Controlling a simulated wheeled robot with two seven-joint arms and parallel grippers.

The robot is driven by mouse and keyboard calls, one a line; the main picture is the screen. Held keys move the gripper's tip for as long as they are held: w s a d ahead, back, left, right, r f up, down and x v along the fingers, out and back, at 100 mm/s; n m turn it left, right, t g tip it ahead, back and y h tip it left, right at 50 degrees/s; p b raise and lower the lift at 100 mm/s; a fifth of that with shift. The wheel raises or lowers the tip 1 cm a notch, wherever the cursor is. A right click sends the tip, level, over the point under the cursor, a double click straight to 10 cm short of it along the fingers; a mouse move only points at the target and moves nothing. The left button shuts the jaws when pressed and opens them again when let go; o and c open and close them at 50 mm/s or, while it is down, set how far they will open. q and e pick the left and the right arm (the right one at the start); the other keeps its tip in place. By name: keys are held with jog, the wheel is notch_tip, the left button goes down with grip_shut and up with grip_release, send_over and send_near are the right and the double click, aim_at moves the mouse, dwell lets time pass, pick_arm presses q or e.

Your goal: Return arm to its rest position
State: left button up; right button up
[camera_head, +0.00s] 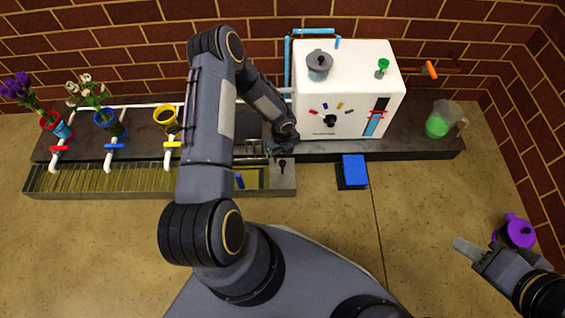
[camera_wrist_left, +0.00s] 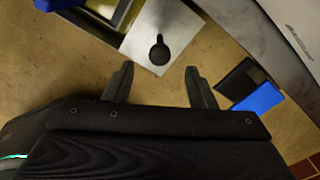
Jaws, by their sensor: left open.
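My left arm reaches up from the bottom of the head view and bends down towards the counter in front of the white machine. In the left wrist view, my left gripper (camera_wrist_left: 160,84) has its two fingers apart with nothing between them. Beyond the fingertips lies a light metal plate with a black knob (camera_wrist_left: 159,50). In the head view the left fingers are mostly hidden by the wrist.
A white machine (camera_head: 350,70) with a grey pot and dial stands behind my left wrist. A blue pad (camera_head: 354,170) lies in front. A trough (camera_head: 70,182) and flower pots with taps are at left. A jug of green liquid (camera_head: 440,122) stands right.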

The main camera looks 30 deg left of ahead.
pick_arm(q)
jog(key=shift+r, duration=0.9)
jog(key=shift+f, duration=0.1)
pick_arm(e)
jog(key=shift+r, duration=0.6)
